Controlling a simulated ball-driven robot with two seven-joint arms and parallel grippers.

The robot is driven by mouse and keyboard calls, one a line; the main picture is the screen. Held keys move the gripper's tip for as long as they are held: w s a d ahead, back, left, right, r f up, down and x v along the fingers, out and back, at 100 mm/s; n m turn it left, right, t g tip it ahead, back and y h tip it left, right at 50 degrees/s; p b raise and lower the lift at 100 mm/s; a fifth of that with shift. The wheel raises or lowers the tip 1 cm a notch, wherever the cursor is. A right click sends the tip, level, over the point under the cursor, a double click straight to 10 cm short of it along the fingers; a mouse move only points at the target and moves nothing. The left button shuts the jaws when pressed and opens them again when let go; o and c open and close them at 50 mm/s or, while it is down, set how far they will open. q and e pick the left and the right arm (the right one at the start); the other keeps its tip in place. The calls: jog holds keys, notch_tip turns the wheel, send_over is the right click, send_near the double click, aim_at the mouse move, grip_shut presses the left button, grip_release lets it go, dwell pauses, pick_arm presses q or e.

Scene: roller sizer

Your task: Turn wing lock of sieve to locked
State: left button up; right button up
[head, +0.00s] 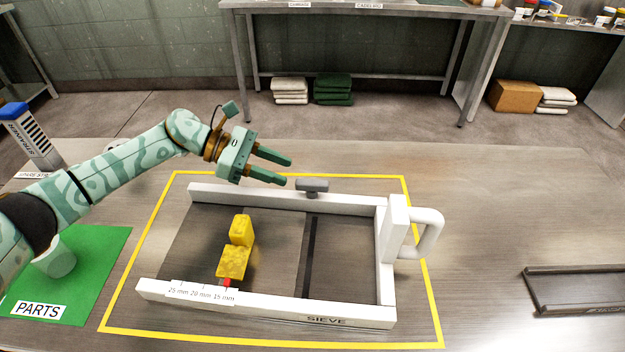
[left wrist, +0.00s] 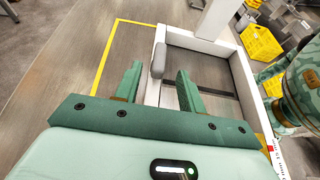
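The sieve (head: 345,318) is a white frame lying flat inside a yellow outline, with a handle (head: 430,235) at its right end. Its wing lock (head: 313,185) is a small grey bar on the far rail, lying roughly along that rail; it also shows in the left wrist view (left wrist: 158,60). My left gripper (head: 287,171) is open and empty, just left of the wing lock and near the far rail. In the left wrist view, the wing lock appears beyond and between the left fingertips (left wrist: 160,70), apart from them. My right gripper is out of view.
Two yellow blocks (head: 234,262) sit within the sieve, near a red pointer (head: 227,283) by the 15 mm mark. A dark bar (head: 310,257) crosses it. A green PARTS mat (head: 95,270) with a cup lies left; a dark frame (head: 575,271) lies right.

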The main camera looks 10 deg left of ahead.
aim_at(311, 181)
pick_arm(q)
jog(key=x, duration=0.8)
jog(key=shift+d, duration=0.1)
grip_shut()
